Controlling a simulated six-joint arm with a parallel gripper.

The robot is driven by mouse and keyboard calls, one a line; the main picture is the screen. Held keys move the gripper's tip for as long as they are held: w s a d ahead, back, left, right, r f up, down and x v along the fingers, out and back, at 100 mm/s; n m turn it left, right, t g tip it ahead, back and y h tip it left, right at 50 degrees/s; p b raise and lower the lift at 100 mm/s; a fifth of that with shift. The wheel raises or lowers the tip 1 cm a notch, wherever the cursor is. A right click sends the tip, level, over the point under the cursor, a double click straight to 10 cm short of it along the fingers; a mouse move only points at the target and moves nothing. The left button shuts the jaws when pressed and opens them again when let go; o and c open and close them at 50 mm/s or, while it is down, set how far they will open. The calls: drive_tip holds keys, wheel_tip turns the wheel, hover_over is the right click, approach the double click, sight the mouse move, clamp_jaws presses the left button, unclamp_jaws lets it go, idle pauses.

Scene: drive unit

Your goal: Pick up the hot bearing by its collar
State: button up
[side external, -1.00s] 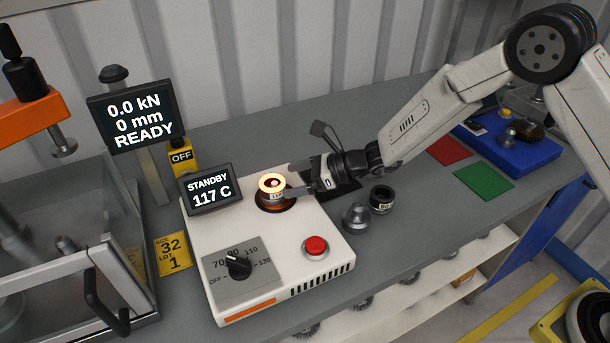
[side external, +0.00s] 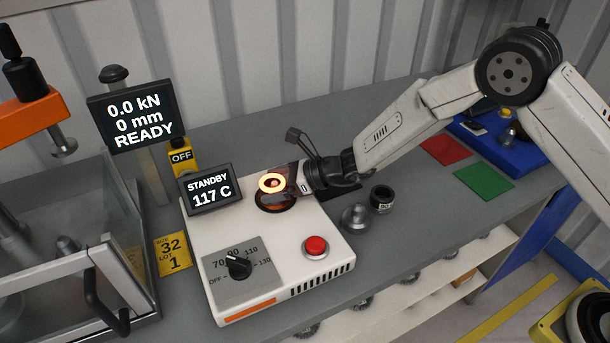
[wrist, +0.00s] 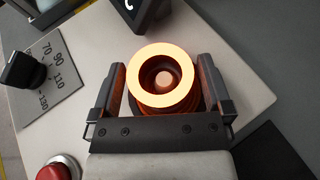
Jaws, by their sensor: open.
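The hot bearing (side external: 271,183) glows orange-yellow on the white induction heater (side external: 250,295). In the wrist view it shows as a bright glowing ring (wrist: 163,55) around a central post (wrist: 163,79). My gripper (side external: 275,196) has come in level from the right, low at the bearing. In the wrist view my gripper (wrist: 167,85) is open, with one finger on each side of the bearing. Gaps seem to show between the fingers and the ring, but I cannot tell whether they touch the collar below. The collar is mostly hidden under the glowing ring.
The heater's display (side external: 210,189) reads STANDBY 117 C. A red button (side external: 315,246) and black dial (side external: 238,265) sit on its top. A dark ring (side external: 382,198) and a silver part (side external: 355,217) stand right of it. The press enclosure is at left.

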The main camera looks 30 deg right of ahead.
drive_tip(key=shift+r, duration=0.1)
drive_tip(key=c, duration=1.3)
drive_tip(key=shift+r, duration=0.1)
drive_tip(key=shift+r, duration=4.9)
